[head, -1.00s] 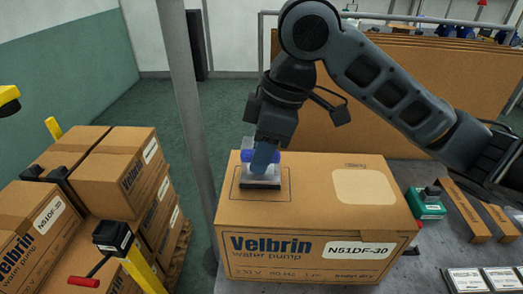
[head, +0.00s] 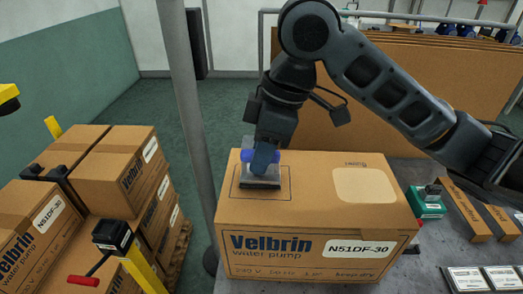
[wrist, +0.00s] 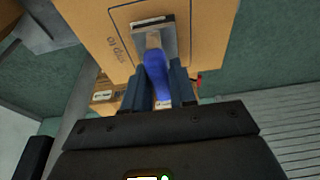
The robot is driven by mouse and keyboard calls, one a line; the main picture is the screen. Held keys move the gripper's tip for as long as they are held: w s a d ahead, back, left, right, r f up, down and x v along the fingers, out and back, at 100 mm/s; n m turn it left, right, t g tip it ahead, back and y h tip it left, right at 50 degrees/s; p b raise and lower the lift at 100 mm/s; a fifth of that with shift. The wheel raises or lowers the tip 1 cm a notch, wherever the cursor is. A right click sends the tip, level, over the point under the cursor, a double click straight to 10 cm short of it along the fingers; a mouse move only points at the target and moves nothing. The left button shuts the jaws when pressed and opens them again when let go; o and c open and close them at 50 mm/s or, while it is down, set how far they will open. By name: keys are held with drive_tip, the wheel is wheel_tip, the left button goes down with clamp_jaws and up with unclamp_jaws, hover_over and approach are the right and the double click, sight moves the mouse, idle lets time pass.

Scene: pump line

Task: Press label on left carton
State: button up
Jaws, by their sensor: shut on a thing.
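A brown carton (head: 305,215) marked "Velbrin water pump", with a white N51DF-30 label on its front, sits on the grey table. My gripper (head: 262,158) points down over the left part of its top and is shut on a blue-handled tool (wrist: 156,72). The tool's flat grey plate (head: 260,183) is at the carton top, inside a printed rectangle outline. In the wrist view a pale strip shows at the plate's far edge; I cannot tell whether it is a label. The plate hides the surface beneath it.
A green-based stamp-like item (head: 428,203) and cardboard strips (head: 465,212) lie right of the carton. White cards (head: 482,279) are at the front right. A grey post (head: 187,120) stands left of the carton, beyond it stacked cartons (head: 110,180) on a pallet. Tall brown sheets (head: 400,95) stand behind.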

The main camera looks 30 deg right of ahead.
drive_tip(key=shift+f, duration=0.45)
idle(1.1)
drive_tip(key=shift+r+p, duration=2.6)
drive_tip(key=shift+r, duration=1)
